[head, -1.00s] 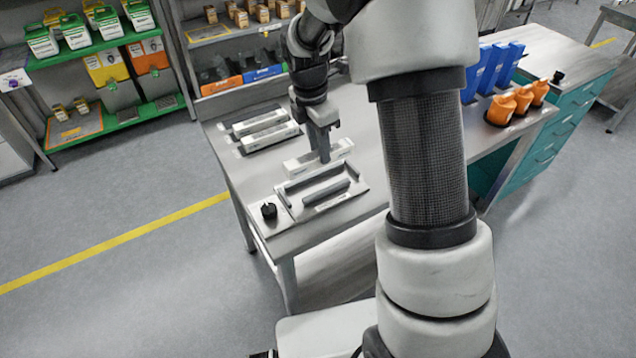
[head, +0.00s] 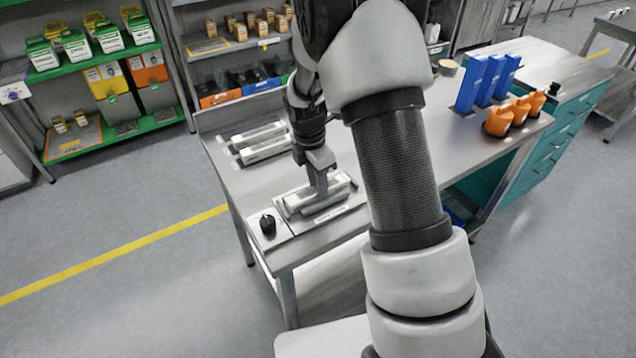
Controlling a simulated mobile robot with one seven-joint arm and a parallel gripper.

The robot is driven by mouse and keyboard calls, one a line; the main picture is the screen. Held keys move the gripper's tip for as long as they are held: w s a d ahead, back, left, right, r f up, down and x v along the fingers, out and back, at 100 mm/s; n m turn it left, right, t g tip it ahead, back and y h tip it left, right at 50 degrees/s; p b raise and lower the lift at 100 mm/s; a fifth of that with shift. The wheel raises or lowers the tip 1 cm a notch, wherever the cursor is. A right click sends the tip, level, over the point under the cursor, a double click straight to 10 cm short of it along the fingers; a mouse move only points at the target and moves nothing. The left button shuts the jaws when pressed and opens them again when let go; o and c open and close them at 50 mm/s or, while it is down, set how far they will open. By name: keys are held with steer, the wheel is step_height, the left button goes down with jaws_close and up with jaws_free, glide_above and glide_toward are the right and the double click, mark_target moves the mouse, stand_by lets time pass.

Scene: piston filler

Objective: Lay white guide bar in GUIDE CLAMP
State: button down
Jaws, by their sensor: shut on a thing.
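The white guide bar (head: 302,199) is in my gripper (head: 321,194), which points down with its jaws shut on the bar's middle. The guide clamp (head: 326,208) is the grey metal fixture with two raised rails near the table's front edge. The bar lies lengthwise along the rails and appears to be between them, low in the clamp. I cannot tell whether it touches the clamp floor. My fingers hide the bar's middle.
Two more white bars, a rear one (head: 258,130) and a front one (head: 265,149), lie behind to the left. A black knob (head: 267,225) stands left of the clamp. Blue holders (head: 468,84) and orange parts (head: 497,121) stand to the right.

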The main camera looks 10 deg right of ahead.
mark_target(314, 190)
steer(key=shift+s+f, duration=0.1)
steer(key=shift+f, duration=0.15)
steer(key=c, duration=1.4)
jaws_free()
steer(key=shift+c, duration=0.2)
steer(key=shift+o, duration=0.2)
step_height(314, 190, up, 12)
steer(key=a+p, duration=0.1)
steer(key=shift+f, duration=0.25)
steer(key=s+r+m+t, duration=0.2)
steer(key=s+r+m, duration=0.65)
steer(key=r, duration=0.45)
steer(key=s+d+r+m+t+y, duration=0.1)
steer(key=s+r+m+t, duration=0.25)
steer(key=s+m, duration=1.1)
steer(key=shift+s+f+n+g, duration=0.8)
steer(key=shift+f+g, duration=0.35)
steer(key=shift+f, duration=1)
steer(key=shift+s+r+t, duration=0.1)
steer(key=shift+r+t, duration=0.4)
steer(key=shift+r, duration=0.65)
steer(key=shift+s+r+t, duration=0.1)
steer(key=shift+r+t, duration=0.4)
steer(key=shift+r, duration=0.6)
